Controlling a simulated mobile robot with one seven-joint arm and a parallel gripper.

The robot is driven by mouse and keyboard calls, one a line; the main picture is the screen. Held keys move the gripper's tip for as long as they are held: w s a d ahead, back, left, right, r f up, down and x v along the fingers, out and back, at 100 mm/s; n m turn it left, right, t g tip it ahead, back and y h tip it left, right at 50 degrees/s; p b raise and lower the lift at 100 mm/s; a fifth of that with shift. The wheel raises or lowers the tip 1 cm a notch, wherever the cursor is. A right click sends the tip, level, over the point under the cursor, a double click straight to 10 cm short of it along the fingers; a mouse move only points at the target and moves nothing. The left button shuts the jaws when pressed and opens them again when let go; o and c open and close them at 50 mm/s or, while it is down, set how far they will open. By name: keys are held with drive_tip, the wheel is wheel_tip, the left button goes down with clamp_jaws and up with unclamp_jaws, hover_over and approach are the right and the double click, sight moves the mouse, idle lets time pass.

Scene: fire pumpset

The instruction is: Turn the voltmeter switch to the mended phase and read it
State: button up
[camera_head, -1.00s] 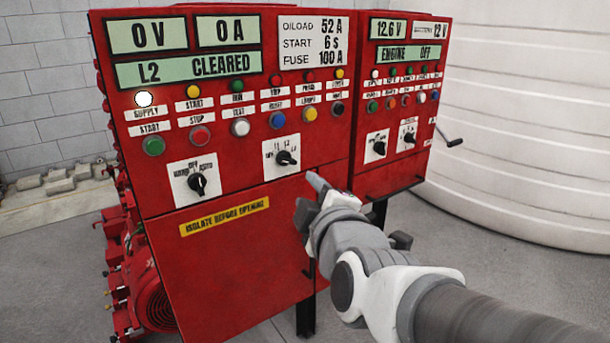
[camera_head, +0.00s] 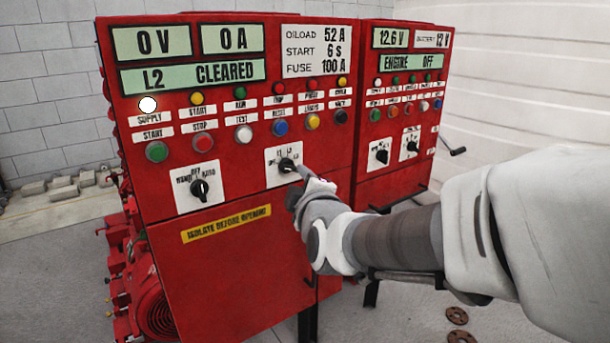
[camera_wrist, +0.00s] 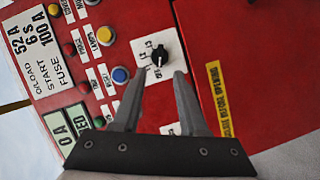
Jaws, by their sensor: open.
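The voltmeter switch, a black knob (camera_head: 287,165) on a white plate, is on the left panel's lower right; it also shows in the wrist view (camera_wrist: 159,56). My gripper (camera_head: 302,170) is open in front of it, close to its right side in the head view. In the wrist view the fingers (camera_wrist: 155,85) are apart, with the knob just beyond and between their tips; I cannot tell whether they touch it. The voltage display (camera_head: 151,41) reads 0 V. The message display (camera_head: 192,75) reads L2 CLEARED. The plate's labels are partly hidden and too small to read fully.
The ammeter display (camera_head: 233,38) reads 0 A. A second black selector (camera_head: 199,190) sits lower left. Several push buttons run above, including a blue one (camera_head: 279,128). The engine panel (camera_head: 400,110) stands at right, with a crank handle (camera_head: 457,151) sticking out. Round rusty parts (camera_head: 457,316) lie on the floor.

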sight(291, 169)
drive_tip(key=b+x, duration=0.1)
drive_tip(key=x, duration=0.6)
drive_tip(key=shift+w+a, duration=0.1)
drive_tip(key=shift+w, duration=0.15)
clamp_jaws()
